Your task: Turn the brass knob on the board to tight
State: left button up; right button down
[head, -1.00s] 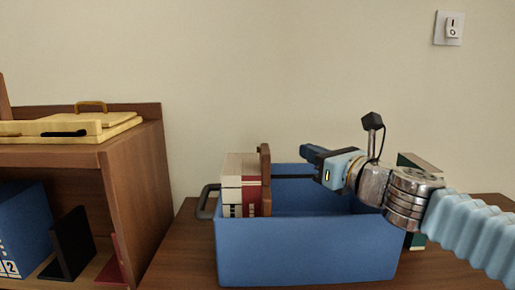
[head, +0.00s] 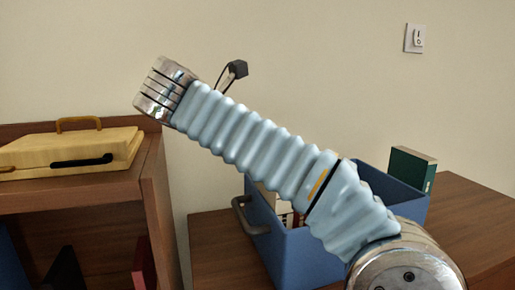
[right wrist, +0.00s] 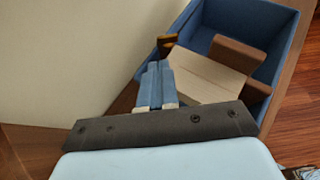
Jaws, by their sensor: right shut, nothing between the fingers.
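I cannot make out a brass knob or its board in either view. My right gripper (right wrist: 154,68) shows in the right wrist view, with its blue fingers shut together and nothing between them. It is above and beside the blue bin (right wrist: 215,18), and its tips point toward a small brown piece (right wrist: 167,43) at the bin's edge; I cannot tell what that is. My left gripper is not in view.
A yellow case (head: 70,152) lies on the shelf unit (head: 150,195) at left. A light switch (head: 415,38) is on the wall.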

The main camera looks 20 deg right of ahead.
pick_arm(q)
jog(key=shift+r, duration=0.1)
pick_arm(e)
jog(key=x, duration=1)
